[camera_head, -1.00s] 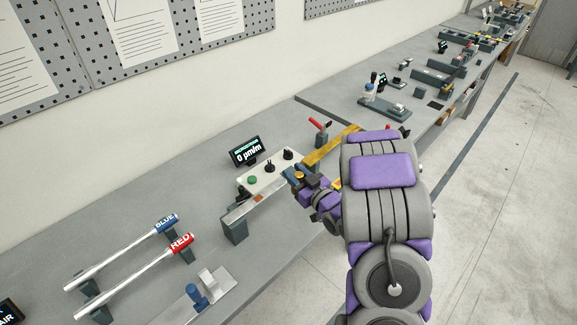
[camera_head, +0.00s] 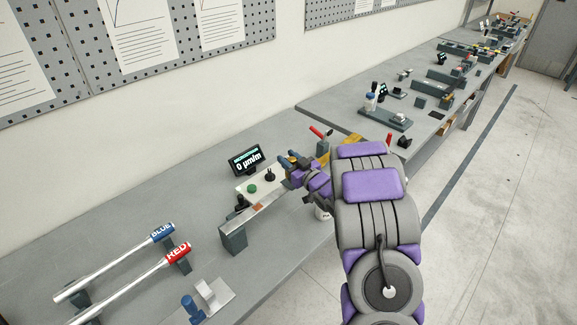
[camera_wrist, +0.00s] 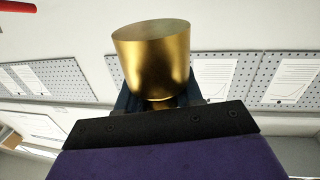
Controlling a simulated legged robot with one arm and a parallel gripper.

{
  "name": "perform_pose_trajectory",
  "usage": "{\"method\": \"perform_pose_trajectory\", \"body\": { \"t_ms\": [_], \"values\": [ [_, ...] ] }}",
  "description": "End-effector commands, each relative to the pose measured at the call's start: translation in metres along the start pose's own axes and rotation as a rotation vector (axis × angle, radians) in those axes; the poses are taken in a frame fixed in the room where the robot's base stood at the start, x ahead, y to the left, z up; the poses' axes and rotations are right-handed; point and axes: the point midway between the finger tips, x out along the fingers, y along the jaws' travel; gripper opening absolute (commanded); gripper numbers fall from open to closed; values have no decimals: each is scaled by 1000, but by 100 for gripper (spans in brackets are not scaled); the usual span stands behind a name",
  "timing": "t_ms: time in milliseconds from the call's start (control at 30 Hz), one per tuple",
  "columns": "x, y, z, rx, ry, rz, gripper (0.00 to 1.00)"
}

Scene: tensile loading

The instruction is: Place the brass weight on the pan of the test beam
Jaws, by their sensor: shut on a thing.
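The brass weight (camera_wrist: 153,62) is a shiny gold cylinder, seen large in the wrist view. My gripper (camera_head: 288,162) is shut on it, with the jaws at its lower end. In the head view the gripper is above the bench, by the right part of the test beam, and the weight is too small to make out clearly. The test beam (camera_head: 258,212) is a flat silver bar fixed to a dark grey block (camera_head: 233,239) at its left end. My arm hides its right end. A small white object (camera_head: 322,214) shows below my wrist; I cannot tell whether it is the pan.
A display (camera_head: 246,160) reading 0 µm/m and a white panel with knobs (camera_head: 258,184) stand behind the beam. A red-handled item (camera_head: 320,132) is close behind my gripper. BLUE (camera_head: 120,262) and RED (camera_head: 130,283) rods lie at left. The bench is clear near the wall.

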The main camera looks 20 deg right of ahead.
Motion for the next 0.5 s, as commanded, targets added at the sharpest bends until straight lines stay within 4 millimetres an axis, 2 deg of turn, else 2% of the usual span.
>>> {"method": "perform_pose_trajectory", "body": {
  "t_ms": [233,400,500],
  "values": [
    [9,6,1,1,6,1,0],
    [8,3,28,2,3,1,0],
    [8,2,36,1,3,1,0]
  ]
}}
